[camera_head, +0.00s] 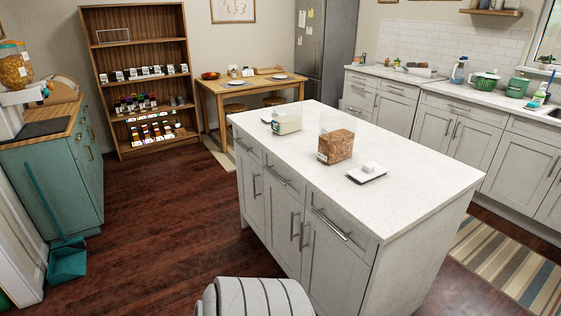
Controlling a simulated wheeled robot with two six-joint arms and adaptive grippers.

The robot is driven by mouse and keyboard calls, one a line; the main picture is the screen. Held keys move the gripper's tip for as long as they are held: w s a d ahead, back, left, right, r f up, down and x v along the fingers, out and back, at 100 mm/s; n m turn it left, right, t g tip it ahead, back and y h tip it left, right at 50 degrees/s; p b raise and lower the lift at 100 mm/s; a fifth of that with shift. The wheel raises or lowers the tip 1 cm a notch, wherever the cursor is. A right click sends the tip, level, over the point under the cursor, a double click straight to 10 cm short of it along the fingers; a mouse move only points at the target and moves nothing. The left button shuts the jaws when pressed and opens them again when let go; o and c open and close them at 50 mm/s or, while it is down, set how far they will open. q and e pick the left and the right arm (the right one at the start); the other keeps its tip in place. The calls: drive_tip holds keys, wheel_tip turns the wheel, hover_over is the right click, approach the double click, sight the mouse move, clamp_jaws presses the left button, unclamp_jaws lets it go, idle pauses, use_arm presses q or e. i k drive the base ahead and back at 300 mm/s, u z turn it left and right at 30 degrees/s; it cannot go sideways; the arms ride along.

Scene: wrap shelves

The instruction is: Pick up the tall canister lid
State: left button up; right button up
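On the white kitchen island, a tall clear canister (336,147) holds brown contents and stands open at the top. A flat square white lid (367,174) with a small raised knob lies on the countertop to its right, apart from it. It looks like the tall canister's lid. A lower clear container (287,123) with pale contents stands further back to the left. A second small, flat, pale piece (267,120), perhaps its lid, lies beside it. Neither of my grippers is in view.
The island countertop (420,180) is clear around the lid and toward its near right corner. Dark wooden floor (170,220) is free left of the island. A wooden shelf unit (140,55), a dining table (215,88) and a teal cabinet (50,180) stand further off.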

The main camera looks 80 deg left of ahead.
sight(359, 174)
drive_tip(key=u, duration=1.2)
drive_tip(key=i, duration=0.15)
